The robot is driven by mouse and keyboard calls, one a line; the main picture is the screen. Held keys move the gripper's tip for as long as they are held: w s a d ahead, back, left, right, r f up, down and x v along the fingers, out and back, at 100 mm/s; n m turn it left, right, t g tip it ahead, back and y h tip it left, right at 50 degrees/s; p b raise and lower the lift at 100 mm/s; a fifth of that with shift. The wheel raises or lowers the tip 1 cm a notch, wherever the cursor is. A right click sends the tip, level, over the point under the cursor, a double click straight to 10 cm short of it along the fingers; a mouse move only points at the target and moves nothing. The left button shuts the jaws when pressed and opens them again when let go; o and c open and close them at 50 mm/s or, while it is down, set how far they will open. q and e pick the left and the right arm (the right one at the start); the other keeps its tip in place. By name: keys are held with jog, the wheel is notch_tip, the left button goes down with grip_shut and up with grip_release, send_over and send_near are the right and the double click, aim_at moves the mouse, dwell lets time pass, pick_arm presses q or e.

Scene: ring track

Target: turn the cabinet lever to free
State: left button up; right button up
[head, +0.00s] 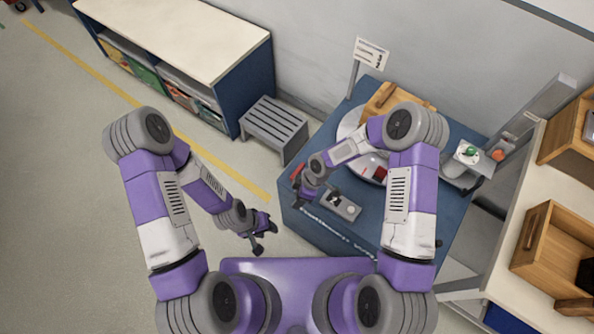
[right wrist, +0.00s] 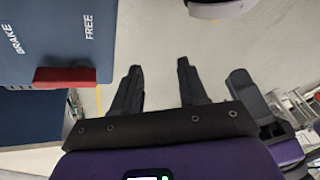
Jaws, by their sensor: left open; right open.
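The blue cabinet (head: 318,232) stands right of centre in the head view. Its red lever (head: 296,173) shows at the left edge of the top. In the right wrist view the red lever (right wrist: 65,77) is a bar beside the painted words BRAKE (right wrist: 14,39) and FREE (right wrist: 88,27), its right end nearer FREE. I cannot tell where it pivots. My right gripper (head: 301,197) is open and empty beside the cabinet's left edge. Its fingers (right wrist: 158,68) are apart from the lever, to its right. My left gripper (head: 266,238) is open and empty over the floor, left of the cabinet.
On the cabinet are a grey switch panel (head: 340,205), a pale round plate (head: 349,121) and a wooden block (head: 381,102), partly behind my right arm. A grey slatted stool (head: 273,122) stands behind left. A counter with wooden boxes (head: 565,238) is at right. The left floor is clear.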

aim_at(295, 173)
jog(key=w+n+h, duration=0.1)
jog(key=w+n, duration=0.2)
jog(key=n, duration=0.1)
jog(key=w+r+n+t+h, duration=0.1)
jog(key=w+n, duration=0.3)
jog(key=w+a+r+n+h, duration=0.1)
jog(key=w+n+h, duration=0.1)
jog(key=w+n, duration=0.2)
jog(key=shift+w+r+b, duration=0.1)
jog(key=shift+w+b, duration=0.15)
jog(key=shift+b, duration=0.1)
jog(key=shift+w+f+n+t, duration=0.15)
jog(key=shift+f+n+t, duration=0.1)
jog(key=shift+n+t, duration=0.05)
notch_tip(295, 173, down, 7)
jog(key=shift+r+b, duration=0.1)
jog(key=shift+b, duration=0.5)
grip_shut()
